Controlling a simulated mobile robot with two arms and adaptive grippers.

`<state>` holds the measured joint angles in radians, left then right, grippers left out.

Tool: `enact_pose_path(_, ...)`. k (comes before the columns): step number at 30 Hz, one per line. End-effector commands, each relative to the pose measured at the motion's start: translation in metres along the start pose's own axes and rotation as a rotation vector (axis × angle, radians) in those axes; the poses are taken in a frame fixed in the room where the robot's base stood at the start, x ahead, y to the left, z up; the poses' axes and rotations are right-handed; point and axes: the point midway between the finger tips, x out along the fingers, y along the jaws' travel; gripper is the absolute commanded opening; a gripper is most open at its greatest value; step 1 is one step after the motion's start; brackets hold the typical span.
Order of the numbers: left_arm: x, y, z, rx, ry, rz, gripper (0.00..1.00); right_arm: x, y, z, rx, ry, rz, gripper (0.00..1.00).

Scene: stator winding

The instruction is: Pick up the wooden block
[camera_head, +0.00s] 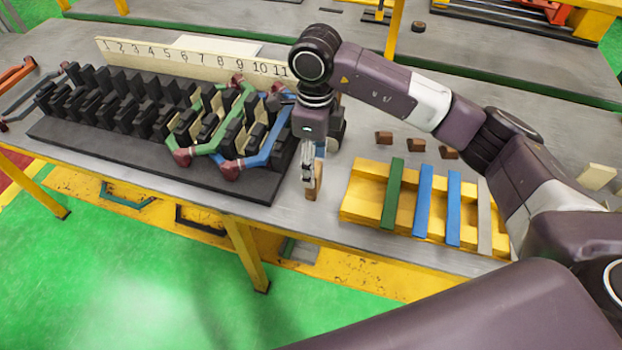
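My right gripper (310,165) points down at the table between the black slotted block and the yellow rack. An upright tan-brown wooden block (318,180) is at its fingertips, partly hidden behind the near finger. I cannot tell whether the fingers press on it or whether it touches the table. Three small dark brown wooden blocks lie apart behind the yellow rack: a left one (384,137), a middle one (415,145) and a right one (448,152), partly hidden by my arm. My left gripper is not in view.
The black slotted stator block (150,160) holds green and blue coils (258,160). A numbered board (180,62) stands behind it. The yellow rack (362,205) carries green, blue and grey bars. The table's front edge is close to the gripper. Bare table lies behind the loose blocks.

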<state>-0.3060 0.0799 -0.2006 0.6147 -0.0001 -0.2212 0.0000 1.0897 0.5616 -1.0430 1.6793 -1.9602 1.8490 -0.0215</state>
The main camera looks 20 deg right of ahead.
Motion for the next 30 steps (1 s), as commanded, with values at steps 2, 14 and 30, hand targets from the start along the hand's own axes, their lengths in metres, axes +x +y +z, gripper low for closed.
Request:
enact_pose_path(2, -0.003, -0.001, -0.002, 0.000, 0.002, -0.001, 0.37, 0.006, 0.001, -0.001, 0.001, 0.003, 0.003, 0.55)
enact_pose_path(14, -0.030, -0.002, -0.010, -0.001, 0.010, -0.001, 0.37, 0.056, 0.003, 0.001, 0.000, 0.003, 0.005, 0.55)
enact_pose_path(30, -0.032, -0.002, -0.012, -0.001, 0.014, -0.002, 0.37, 0.076, 0.002, 0.002, -0.001, 0.000, 0.001, 0.40)
